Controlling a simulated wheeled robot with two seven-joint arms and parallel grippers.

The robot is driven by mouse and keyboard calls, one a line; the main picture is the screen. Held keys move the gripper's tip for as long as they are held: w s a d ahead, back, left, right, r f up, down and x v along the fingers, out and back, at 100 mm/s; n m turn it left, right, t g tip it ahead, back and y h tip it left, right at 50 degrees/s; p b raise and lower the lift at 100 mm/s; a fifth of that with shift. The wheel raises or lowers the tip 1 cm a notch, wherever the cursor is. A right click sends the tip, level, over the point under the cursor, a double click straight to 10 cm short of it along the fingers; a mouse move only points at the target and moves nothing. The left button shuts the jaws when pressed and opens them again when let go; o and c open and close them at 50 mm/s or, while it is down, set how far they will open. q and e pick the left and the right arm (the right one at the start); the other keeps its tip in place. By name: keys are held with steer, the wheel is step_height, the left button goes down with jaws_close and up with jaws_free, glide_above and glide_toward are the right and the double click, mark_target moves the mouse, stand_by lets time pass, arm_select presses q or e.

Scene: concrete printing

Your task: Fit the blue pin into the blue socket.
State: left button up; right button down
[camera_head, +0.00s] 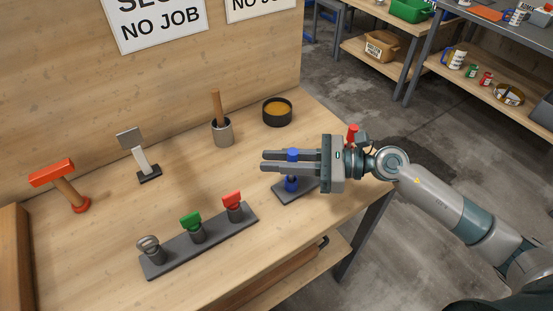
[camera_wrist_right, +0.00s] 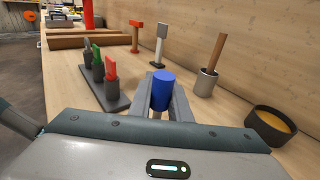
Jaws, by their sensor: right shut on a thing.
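My right gripper (camera_head: 265,161) reaches in from the right over the table's near right part. It is shut on the blue pin (camera_head: 292,155), which stands upright between the fingers with its top showing above them. In the right wrist view the pin (camera_wrist_right: 161,90) shows its round blue top between the fingertips (camera_wrist_right: 160,83). Directly below the fingers, the blue socket (camera_head: 291,184) stands on a small dark plate (camera_head: 283,196). The fingers hide where pin and socket come together, so I cannot tell how deep the pin sits. My left gripper is not in view.
A dark rack (camera_head: 208,244) with grey, green (camera_head: 191,219) and red (camera_head: 232,199) pieces lies left of the socket. A grey cup with a wooden handle (camera_head: 222,133) and a black bowl (camera_head: 277,112) stand behind. A red hammer (camera_head: 53,172) and a grey-headed tool (camera_head: 131,140) are farther left.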

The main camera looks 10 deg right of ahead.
steer(key=shift+f+b, duration=0.8)
steer(key=shift+f, duration=0.1)
steer(key=shift+s+d+f+b, duration=0.1)
steer(key=shift+s+f+b, duration=0.15)
steer(key=shift+f+b, duration=0.15)
steer(key=shift+s+f, duration=0.15)
steer(key=shift+s, duration=0.05)
steer(key=shift+r, duration=0.2)
steer(key=shift+w+r+p, duration=0.25)
steer(key=shift+r+p, duration=0.25)
steer(key=shift+r, duration=0.1)
steer(key=shift+w+r+p, duration=0.2)
steer(key=shift+r+p, duration=0.25)
steer(key=shift+r, duration=0.1)
steer(key=shift+r+p, duration=0.5)
steer(key=shift+r, duration=0.1)
